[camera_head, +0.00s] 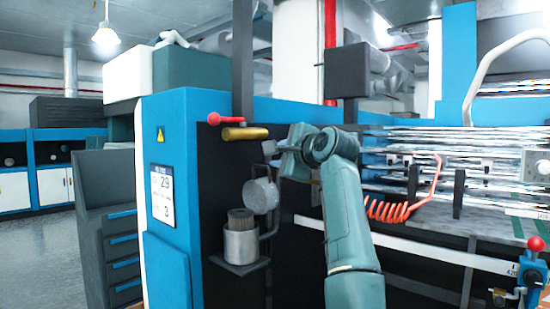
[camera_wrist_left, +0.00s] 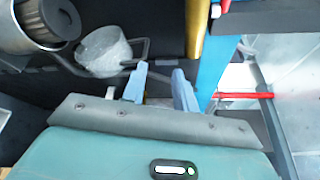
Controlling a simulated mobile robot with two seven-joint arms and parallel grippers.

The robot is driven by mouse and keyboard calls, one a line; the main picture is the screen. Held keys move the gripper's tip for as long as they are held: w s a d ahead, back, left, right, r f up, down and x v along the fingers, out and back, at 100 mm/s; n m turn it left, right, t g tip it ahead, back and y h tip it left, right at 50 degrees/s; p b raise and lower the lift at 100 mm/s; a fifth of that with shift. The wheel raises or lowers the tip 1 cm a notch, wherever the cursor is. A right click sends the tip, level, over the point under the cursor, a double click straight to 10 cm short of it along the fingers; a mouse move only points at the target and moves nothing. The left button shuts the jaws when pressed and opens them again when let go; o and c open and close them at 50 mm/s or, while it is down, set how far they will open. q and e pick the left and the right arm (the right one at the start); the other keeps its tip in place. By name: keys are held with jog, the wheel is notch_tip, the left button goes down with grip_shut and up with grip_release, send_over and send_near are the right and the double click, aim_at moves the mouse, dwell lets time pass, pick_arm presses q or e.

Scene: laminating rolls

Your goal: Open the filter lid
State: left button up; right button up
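The filter is a metal canister (camera_head: 241,245) on a small bracket at the machine's dark front panel. Its pleated insert (camera_head: 241,218) shows at the open top, and also at the upper left of the left wrist view (camera_wrist_left: 47,20). The round grey lid (camera_head: 260,196) stands raised and tilted up, off the canister's mouth, at its upper right; in the left wrist view the lid (camera_wrist_left: 103,51) has a thin wire handle (camera_wrist_left: 143,48). My left gripper (camera_head: 270,149) is above the lid. Its two blue fingers (camera_wrist_left: 158,76) are apart, with nothing visibly held, close to the handle's end. My right gripper is not in view.
A brass cylinder (camera_head: 245,133) and a red knob (camera_head: 214,118) stick out just above and left of the gripper. A coiled orange hose (camera_head: 385,210) and metal rollers (camera_head: 455,160) lie to the right. Open floor (camera_head: 50,245) shows at the far left.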

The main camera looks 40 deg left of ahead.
pick_arm(q)
jog(key=d, duration=0.1)
jog(key=d+r, duration=0.1)
jog(key=d, duration=0.1)
jog(key=shift+s+d+r, duration=0.2)
jog(key=shift+s+d, duration=0.05)
jog(key=shift+s, duration=0.05)
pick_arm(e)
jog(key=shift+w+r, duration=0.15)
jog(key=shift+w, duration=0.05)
